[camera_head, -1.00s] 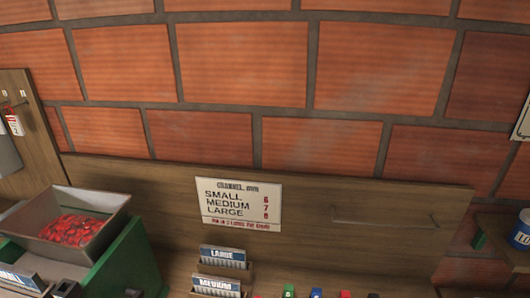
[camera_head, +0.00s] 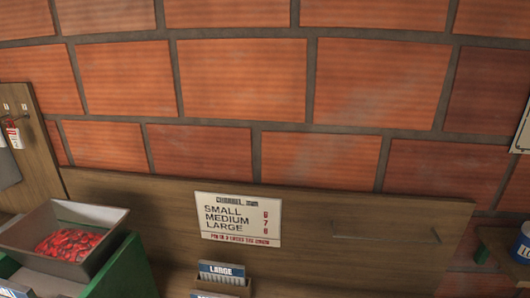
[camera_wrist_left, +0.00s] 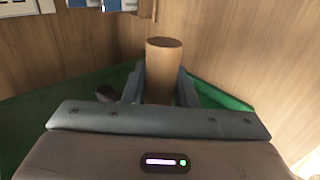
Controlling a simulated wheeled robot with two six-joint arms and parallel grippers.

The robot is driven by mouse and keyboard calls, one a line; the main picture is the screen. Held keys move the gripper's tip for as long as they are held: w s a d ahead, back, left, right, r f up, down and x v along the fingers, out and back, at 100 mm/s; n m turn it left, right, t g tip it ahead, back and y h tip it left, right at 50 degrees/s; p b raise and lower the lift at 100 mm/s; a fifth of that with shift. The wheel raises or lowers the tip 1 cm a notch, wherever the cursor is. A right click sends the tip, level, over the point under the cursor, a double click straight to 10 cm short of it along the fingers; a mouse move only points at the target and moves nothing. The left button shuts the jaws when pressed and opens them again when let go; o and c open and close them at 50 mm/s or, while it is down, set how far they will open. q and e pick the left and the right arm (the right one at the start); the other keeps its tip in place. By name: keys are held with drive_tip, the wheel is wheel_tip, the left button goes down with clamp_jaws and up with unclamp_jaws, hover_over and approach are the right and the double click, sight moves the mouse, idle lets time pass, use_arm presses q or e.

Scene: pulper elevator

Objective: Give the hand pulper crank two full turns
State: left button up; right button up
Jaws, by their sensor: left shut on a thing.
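The hand pulper stands at the lower left of the head view, with a green body (camera_head: 127,268) and a grey hopper (camera_head: 103,238) holding red cherries (camera_head: 75,243). In the left wrist view, my left gripper (camera_wrist_left: 160,84) is shut on the upright wooden crank handle (camera_wrist_left: 164,58), one finger on each side of it. The green surface (camera_wrist_left: 70,125) lies below. The rest of the crank is hidden behind the gripper. Neither gripper shows in the head view, and my right gripper is in no view.
A channel sign (camera_head: 238,219) with sizes and numbers hangs on the wooden backboard (camera_head: 340,225). A holder with a "LARGE" card (camera_head: 221,270) stands below it. A blue-labelled container (camera_head: 522,243) stands on a shelf at the right. A brick wall (camera_head: 240,80) rises behind.

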use_arm(q)
drive_tip(key=f, duration=0.2)
drive_tip(key=shift+w+f, duration=0.4)
drive_tip(key=shift+f+x, duration=0.2)
drive_tip(key=shift+x, duration=1.5)
drive_tip(key=shift+s, duration=0.15)
drive_tip(key=shift+w+d+f, duration=0.1)
drive_tip(key=shift+w+f, duration=0.15)
drive_tip(key=shift+w, duration=0.3)
drive_tip(key=shift+w+d+f, duration=0.1)
drive_tip(key=shift+w+f, duration=0.15)
drive_tip(key=shift+w, duration=0.25)
drive_tip(key=shift+w+f, duration=0.25)
drive_tip(key=shift+w, duration=0.25)
